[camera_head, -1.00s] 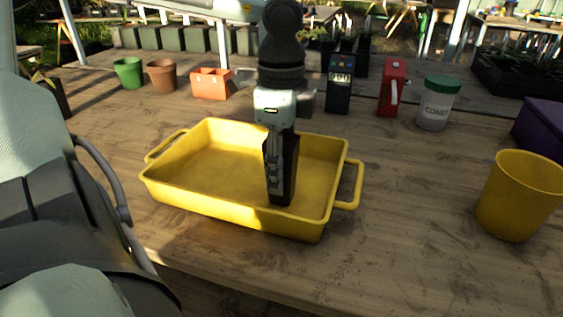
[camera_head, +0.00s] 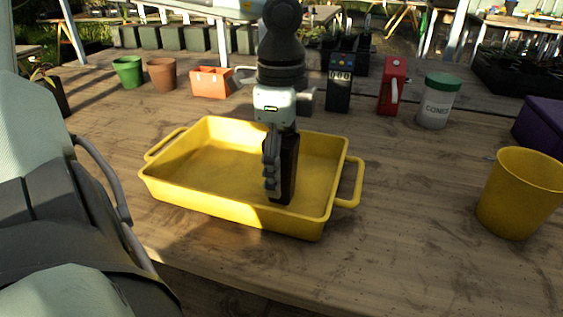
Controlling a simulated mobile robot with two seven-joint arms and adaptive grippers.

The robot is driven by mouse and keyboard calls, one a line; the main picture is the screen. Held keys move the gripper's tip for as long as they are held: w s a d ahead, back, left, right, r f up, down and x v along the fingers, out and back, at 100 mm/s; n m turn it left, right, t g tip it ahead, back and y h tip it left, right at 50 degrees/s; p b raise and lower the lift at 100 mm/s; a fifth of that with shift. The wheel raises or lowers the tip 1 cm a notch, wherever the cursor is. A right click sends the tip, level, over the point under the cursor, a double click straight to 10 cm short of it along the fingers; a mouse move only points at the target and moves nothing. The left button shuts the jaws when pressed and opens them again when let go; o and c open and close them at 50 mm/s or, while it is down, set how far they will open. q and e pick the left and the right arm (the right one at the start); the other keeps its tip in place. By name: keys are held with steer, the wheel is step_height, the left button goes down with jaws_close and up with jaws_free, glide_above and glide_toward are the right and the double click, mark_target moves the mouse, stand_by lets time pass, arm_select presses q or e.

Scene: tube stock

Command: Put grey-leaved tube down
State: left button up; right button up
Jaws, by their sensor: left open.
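My left gripper (camera_head: 279,200) points straight down over the yellow tray (camera_head: 165,196), a little right of its middle. Its fingers are seen nearly edge-on, one in front of the other, and their tips reach down inside the tray's walls. I cannot tell whether the tips touch the tray floor. The gripper is open. I cannot make out a grey-leaved tube in this view; the area behind the fingers is hidden. The visible tray floor looks empty. My right gripper is not in view.
A yellow pot (camera_head: 517,197) stands at the right, with a purple box (camera_head: 540,128) behind it. Behind the tray stand a green pot (camera_head: 128,73), brown pot (camera_head: 162,75), orange container (camera_head: 211,83), dark meter (camera_head: 339,85), red can (camera_head: 392,86) and green-lidded jar (camera_head: 437,102).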

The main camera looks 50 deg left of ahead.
arm_select(q)
step_height(320, 180, up, 12)
steer(key=shift+r, duration=0.15)
stand_by(0.3)
